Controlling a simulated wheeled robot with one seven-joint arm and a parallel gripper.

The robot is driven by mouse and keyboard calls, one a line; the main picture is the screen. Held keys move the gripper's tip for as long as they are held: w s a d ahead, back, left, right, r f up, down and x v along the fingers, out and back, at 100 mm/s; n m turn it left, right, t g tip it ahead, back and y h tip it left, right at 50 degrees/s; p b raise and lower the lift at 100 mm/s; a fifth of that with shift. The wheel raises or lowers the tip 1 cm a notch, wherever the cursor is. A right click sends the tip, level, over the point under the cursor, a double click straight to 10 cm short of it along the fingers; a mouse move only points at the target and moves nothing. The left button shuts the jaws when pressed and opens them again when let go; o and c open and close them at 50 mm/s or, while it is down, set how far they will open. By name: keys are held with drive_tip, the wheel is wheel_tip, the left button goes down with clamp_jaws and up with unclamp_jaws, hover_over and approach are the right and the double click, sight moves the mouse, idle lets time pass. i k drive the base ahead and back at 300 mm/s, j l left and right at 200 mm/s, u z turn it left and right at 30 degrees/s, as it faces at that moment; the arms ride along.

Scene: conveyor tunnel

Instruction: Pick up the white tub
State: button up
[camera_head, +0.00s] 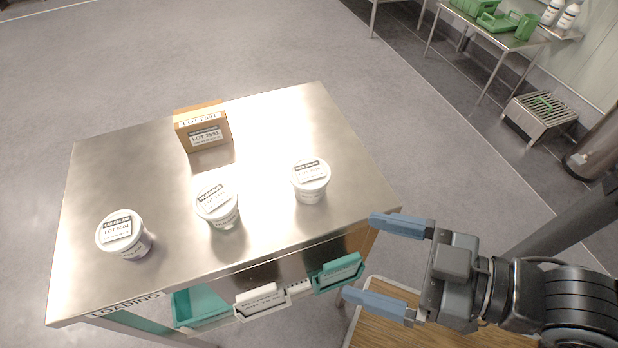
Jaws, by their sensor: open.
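Three white tubs with labelled lids stand upright on a steel table (290,125). One white tub (126,236) is at the left, one white tub (218,207) is in the middle, and one white tub (311,182) is at the right. The pictures do not show which of them the task means. My gripper (382,260) is open and empty. It is off the table's right front corner, with its blue fingers pointing left. The right tub is the closest to it, and my gripper touches none of them.
A brown box (205,130) with a label stands behind the middle tub. Green and white bins (336,272) hang along the table's front edge. A wooden surface (440,332) lies below my gripper. Another table (495,38) with green items is at the back right. The floor at the back left is clear.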

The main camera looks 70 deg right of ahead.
sight(309, 176)
drive_tip(key=k+l, duration=0.15)
drive_tip(key=l, duration=0.15)
drive_tip(key=k+l, duration=0.1)
drive_tip(key=l, duration=0.2)
drive_tip(key=k+l, duration=0.15)
drive_tip(key=k+l+u, duration=0.25)
drive_tip(key=l, duration=0.25)
drive_tip(key=k+l+u, duration=0.2)
drive_tip(key=l, duration=0.3)
drive_tip(key=k+l+u, duration=0.25)
drive_tip(key=k+l, duration=0.15)
drive_tip(key=i+l+u, duration=0.1)
drive_tip(key=u, duration=0.25)
drive_tip(key=i+l+u, duration=0.15)
drive_tip(key=u, duration=0.2)
drive_tip(key=i+l, duration=0.1)
